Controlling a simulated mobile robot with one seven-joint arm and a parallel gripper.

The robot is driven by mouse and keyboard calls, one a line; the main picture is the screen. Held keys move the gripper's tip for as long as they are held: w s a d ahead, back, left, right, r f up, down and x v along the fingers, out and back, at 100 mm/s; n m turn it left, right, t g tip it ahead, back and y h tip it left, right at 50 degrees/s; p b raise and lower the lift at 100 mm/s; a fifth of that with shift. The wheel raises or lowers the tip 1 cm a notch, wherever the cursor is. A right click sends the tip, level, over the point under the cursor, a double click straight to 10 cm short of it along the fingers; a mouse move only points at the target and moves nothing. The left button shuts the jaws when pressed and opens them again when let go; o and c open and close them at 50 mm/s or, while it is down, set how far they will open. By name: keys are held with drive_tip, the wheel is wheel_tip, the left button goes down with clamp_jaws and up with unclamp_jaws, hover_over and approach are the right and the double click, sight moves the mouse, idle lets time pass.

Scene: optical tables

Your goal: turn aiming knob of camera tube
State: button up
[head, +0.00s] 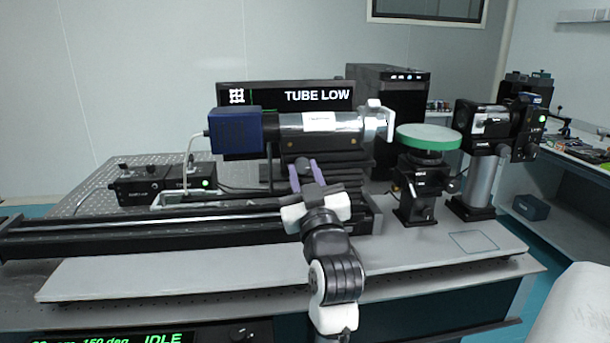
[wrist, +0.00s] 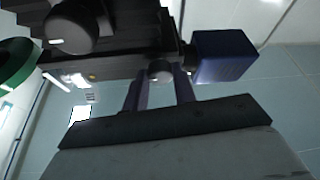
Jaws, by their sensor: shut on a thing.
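The camera tube has a blue rear housing (head: 235,134) and a silver barrel (head: 345,131), lying level above a dark mount. The blue housing also shows in the wrist view (wrist: 222,56). My gripper (head: 305,174) reaches up to the mount below the barrel, with two purple fingers. In the wrist view the fingers (wrist: 160,82) stand on either side of a small dark round knob (wrist: 159,69) and are shut on it. In the head view the knob is hidden behind my gripper.
A green-rimmed disc (head: 428,135) on a black stand is right of the barrel. A black device on a silver post (head: 481,180) stands farther right. A long dark rail (head: 140,228) runs left of my arm. The pale front plate (head: 190,270) is mostly clear.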

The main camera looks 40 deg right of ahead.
drive_tip(key=m+h+p, duration=0.1)
drive_tip(key=m, duration=0.1)
drive_tip(key=m+g+h+p, duration=0.1)
drive_tip(key=m, duration=0.2)
drive_tip(key=m+g+h+p, duration=0.1)
drive_tip(key=m+p, duration=0.1)
drive_tip(key=shift+w+a+r+m, duration=0.15)
drive_tip(key=shift+w+a+m, duration=0.05)
drive_tip(key=shift+a+m, duration=0.1)
drive_tip(key=shift+m+g+h+p, duration=0.4)
drive_tip(key=shift+m+g+p, duration=0.1)
drive_tip(key=shift+m, duration=0.65)
drive_tip(key=shift+m+g+h+p, duration=0.4)
drive_tip(key=shift+m+g, duration=0.1)
drive_tip(key=shift+m, duration=0.95)
drive_tip(key=o, duration=1)
drive_tip(key=shift+s+f, duration=0.1)
drive_tip(key=shift+f, duration=0.1)
